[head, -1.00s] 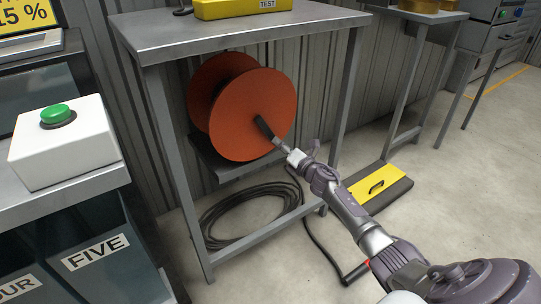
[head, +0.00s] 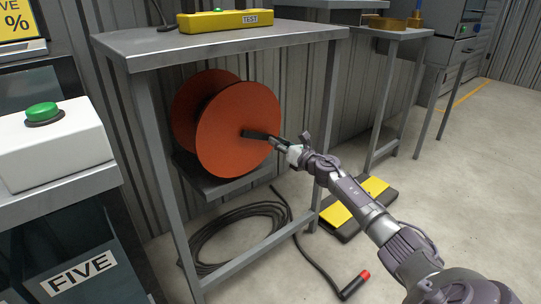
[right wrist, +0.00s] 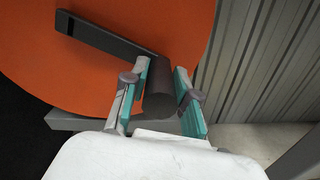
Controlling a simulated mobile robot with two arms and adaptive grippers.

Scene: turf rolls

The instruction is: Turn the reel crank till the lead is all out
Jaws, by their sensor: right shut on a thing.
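The orange reel (head: 228,148) sits on a low shelf under a grey table. Its dark crank (head: 258,134) points to the right across the near disc; in the right wrist view the crank arm (right wrist: 100,35) runs from the upper left to a round dark handle (right wrist: 160,92). My right gripper (head: 284,144) is shut on this handle, and in the right wrist view its teal-padded fingers (right wrist: 161,90) lie on both sides of it. Black lead (head: 238,225) lies coiled on the floor, with a red-tipped end (head: 357,284) to the right. The reel's drum is mostly hidden. My left gripper is out of view.
The grey table (head: 210,43) has a yellow test box (head: 222,21) on top. Its legs frame the reel. A white box with a green button (head: 41,112) stands at left. A yellow-and-black thing (head: 352,207) lies on the floor at right.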

